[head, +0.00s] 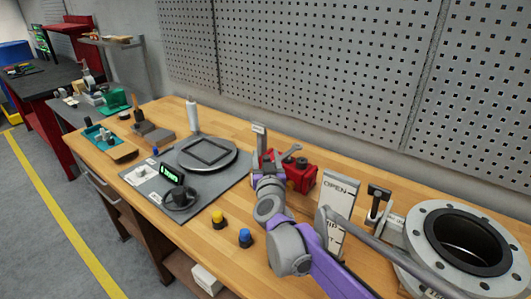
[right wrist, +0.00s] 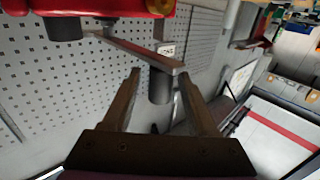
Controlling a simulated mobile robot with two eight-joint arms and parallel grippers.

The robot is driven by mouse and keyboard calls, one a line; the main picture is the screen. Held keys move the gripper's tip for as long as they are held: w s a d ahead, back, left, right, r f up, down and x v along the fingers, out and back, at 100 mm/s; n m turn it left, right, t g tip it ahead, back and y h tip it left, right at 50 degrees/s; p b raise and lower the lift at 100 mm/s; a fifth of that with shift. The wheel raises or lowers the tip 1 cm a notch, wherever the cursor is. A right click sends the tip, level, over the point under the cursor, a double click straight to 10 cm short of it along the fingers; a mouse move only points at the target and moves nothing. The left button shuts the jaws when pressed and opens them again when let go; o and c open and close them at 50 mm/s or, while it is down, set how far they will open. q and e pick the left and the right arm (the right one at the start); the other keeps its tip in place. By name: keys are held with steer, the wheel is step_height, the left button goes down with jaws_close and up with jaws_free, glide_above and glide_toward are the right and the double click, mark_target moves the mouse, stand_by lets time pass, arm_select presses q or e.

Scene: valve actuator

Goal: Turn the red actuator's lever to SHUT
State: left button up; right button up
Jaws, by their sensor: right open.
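The red actuator (head: 301,173) stands on the wooden bench, just beyond my right arm in the head view. Its grey lever (head: 290,153) shows on top; the lever's angle against any mark is hard to read. In the right wrist view the red body (right wrist: 90,8) is at the top edge, and the lever bar (right wrist: 135,52) ends in a dark cylindrical knob (right wrist: 160,86). My right gripper (right wrist: 159,76) is open, with the knob between its fingers; contact cannot be told. In the head view the gripper (head: 267,163) partly hides the actuator. My left gripper is not in view.
A white sign (head: 339,201) reading OPEN stands right of the actuator, partly behind my arm. A large flanged pipe (head: 420,235) is at the right. A grey mat (head: 215,205) lies left. Pegboard (head: 300,60) closes the back.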

steer(key=shift+w+a, duration=0.1)
steer(key=shift+w, duration=0.75)
jaws_close()
stand_by(0.8)
